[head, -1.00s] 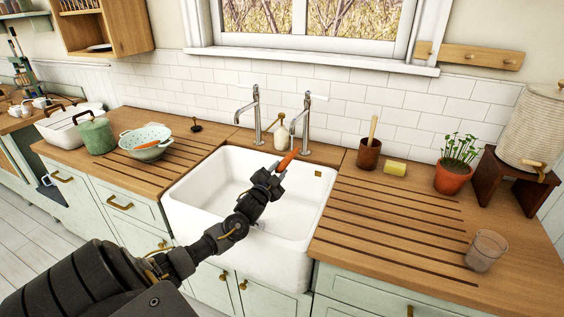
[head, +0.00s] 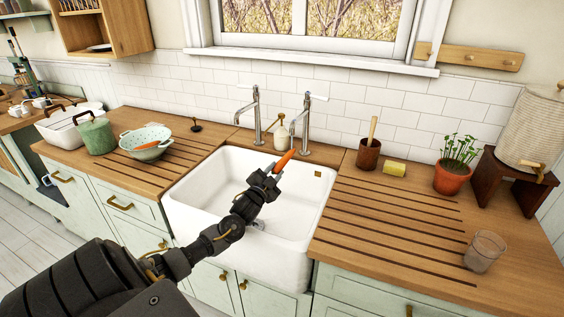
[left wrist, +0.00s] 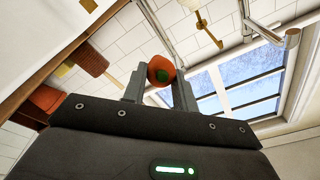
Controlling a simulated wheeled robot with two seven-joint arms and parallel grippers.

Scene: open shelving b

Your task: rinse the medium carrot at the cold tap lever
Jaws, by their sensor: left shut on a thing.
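My left gripper (head: 270,176) is shut on an orange carrot (head: 284,160) above the white sink, and the carrot points up and away towards the right tap. In the left wrist view the carrot (left wrist: 161,71) shows end-on, with a green tip, between the two fingers (left wrist: 158,88). Two metal taps stand behind the sink: the left tap (head: 256,112) and the right tap (head: 305,125), which has a pale lever (head: 318,97) at its top. I cannot tell which one is cold. No water shows. My right gripper is not in view.
The white sink (head: 185,200) is empty below the arm. A colander (head: 158,133) with another carrot (head: 147,145) and a green pot (head: 96,134) stand left. A brown cup (head: 368,154), yellow sponge (head: 394,168), potted plant (head: 452,178) and glass (head: 484,250) stand right.

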